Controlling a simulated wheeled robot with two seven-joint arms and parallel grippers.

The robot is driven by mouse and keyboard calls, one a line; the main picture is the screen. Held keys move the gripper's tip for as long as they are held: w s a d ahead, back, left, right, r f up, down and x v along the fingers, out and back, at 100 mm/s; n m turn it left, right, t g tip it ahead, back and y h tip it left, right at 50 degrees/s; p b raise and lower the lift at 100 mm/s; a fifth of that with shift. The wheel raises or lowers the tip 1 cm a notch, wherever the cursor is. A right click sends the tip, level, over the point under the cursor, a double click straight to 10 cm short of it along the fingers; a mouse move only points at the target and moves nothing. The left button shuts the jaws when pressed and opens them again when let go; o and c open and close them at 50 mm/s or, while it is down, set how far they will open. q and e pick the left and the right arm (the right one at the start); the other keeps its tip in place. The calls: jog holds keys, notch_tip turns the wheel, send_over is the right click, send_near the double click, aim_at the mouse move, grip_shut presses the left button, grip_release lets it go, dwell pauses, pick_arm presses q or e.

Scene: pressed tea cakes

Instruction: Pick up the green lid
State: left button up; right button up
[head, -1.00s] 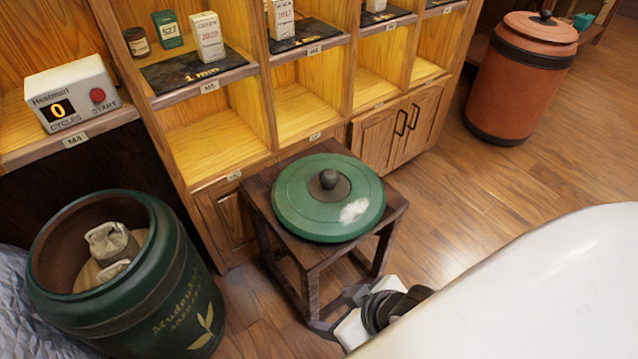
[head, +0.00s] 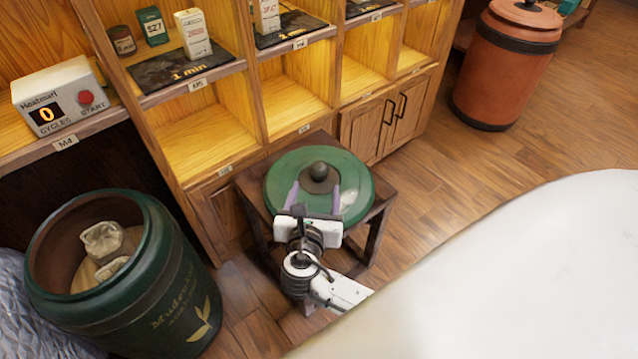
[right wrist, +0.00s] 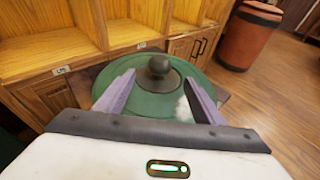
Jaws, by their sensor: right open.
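The green lid (head: 285,172) lies flat on a dark wooden stool (head: 250,192), with a dark round knob (head: 319,171) at its centre and a pale patch on its right side. My right gripper (head: 314,190) is open over the near part of the lid, its two fingers pointing at the knob. In the right wrist view the lid (right wrist: 150,107) shows between and beyond the purple fingers, and the knob (right wrist: 159,67) stands just past the fingertips, centred between them. Whether the fingers touch the lid is unclear. My left gripper is not in view.
An open green barrel (head: 165,290) with wrapped bundles inside stands at left. A wooden shelf (head: 210,135) with labelled boxes rises behind the stool. A control box with a red button (head: 55,95) sits at left. A lidded orange barrel (head: 505,65) stands far right; the floor between is clear.

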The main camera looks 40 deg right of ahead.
aim_at(318, 170)
jog(key=shift+w+d+f, duration=0.1)
jog(key=shift+w+d, duration=0.1)
jog(key=shift+w, duration=0.2)
jog(key=b+x, duration=0.1)
jog(key=x, duration=0.3)
jog(key=shift+w+d, duration=0.1)
jog(key=x, duration=0.1)
jog(key=b+x, duration=0.1)
jog(key=x, duration=0.1)
jog(key=b+x, duration=0.1)
jog(key=x, duration=0.1)
jog(key=shift+w+d+r, duration=0.15)
jog(key=shift+r, duration=0.1)
grip_shut()
jog(key=shift+r, duration=0.35)
